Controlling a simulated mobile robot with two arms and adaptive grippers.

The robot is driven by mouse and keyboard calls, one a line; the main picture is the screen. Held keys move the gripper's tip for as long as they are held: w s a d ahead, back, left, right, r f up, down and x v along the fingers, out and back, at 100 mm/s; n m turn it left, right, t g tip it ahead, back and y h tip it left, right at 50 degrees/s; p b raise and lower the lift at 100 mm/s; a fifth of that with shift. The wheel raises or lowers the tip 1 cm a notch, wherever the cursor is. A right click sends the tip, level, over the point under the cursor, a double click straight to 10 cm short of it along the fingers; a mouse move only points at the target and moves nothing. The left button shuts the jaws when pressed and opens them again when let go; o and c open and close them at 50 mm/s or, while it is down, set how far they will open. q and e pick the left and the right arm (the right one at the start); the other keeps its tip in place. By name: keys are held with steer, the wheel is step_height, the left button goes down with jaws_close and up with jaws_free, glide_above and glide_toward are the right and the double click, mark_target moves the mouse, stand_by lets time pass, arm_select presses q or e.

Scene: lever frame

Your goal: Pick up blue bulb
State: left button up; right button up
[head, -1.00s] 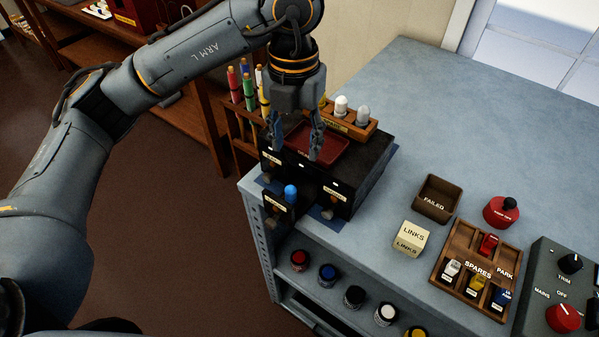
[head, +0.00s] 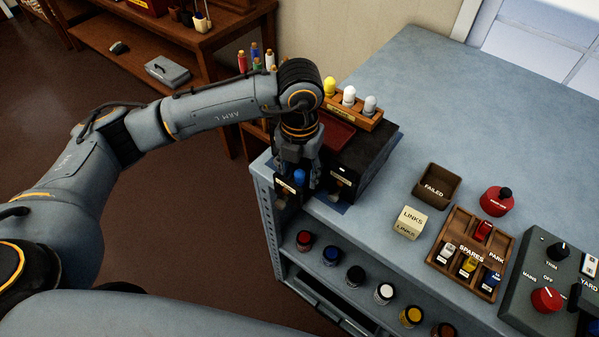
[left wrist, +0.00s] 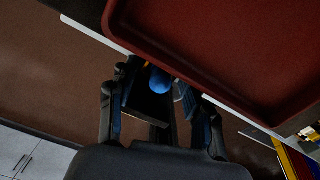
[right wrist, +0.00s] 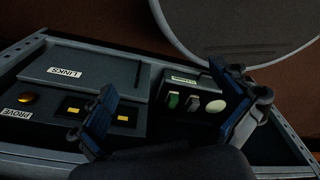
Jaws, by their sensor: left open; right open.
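The blue bulb (head: 299,177) stands upright in the small open drawer at the front of the black cabinet (head: 364,160). My left gripper (head: 298,184) points down over that drawer, open, with its fingers on either side of the bulb. In the left wrist view the blue bulb (left wrist: 160,80) shows between the open fingers (left wrist: 160,105); whether they touch it I cannot tell. My right gripper (right wrist: 175,120) shows only in the right wrist view, open and empty, above a panel with labels.
A dark red tray (head: 334,134) sits on the cabinet, close to my left gripper. A wooden rack (head: 352,116) with yellow, white and grey bulbs stands behind it. A FAILED box (head: 456,183) and a SPARES tray (head: 446,259) lie to the right. Paint jars (head: 331,256) fill the shelf below.

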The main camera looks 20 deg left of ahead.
arm_select(q)
steer(key=shift+f, duration=0.3)
steer(key=c, duration=0.9)
jaws_close()
arm_select(e)
steer(key=shift+s, duration=0.6)
